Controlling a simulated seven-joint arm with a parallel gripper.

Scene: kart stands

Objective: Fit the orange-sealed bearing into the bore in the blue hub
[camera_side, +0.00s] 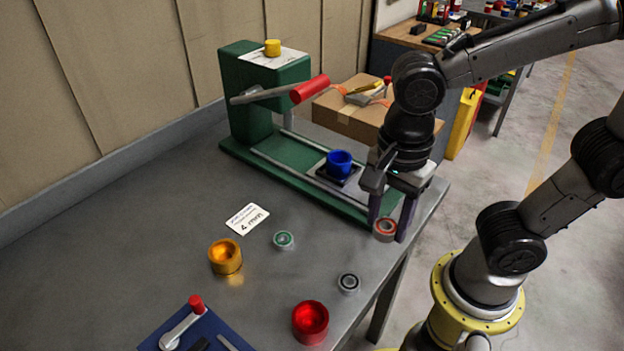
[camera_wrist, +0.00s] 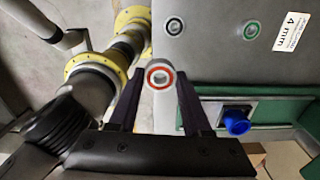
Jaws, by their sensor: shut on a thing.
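My gripper (camera_side: 389,231) is shut on the orange-sealed bearing (camera_side: 384,237) and holds it between its fingertips near the table's right edge. In the wrist view the bearing (camera_wrist: 160,88) shows its orange ring face-on between the two dark fingers. Its height above the table is hard to tell. The blue hub (camera_side: 339,164) stands upright on a dark plate of the green press, left of and behind my gripper. The hub also shows in the wrist view (camera_wrist: 237,124), right of the fingers. Its bore faces up in the side view.
The green press (camera_side: 250,105) has a red-handled lever (camera_side: 310,88) above and left of the hub. A green-sealed bearing (camera_side: 284,244), a black-sealed bearing (camera_side: 349,289), an orange-gold hub (camera_side: 225,262) and a red hub (camera_side: 310,328) stand on the table. A label (camera_side: 246,219) lies nearby.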

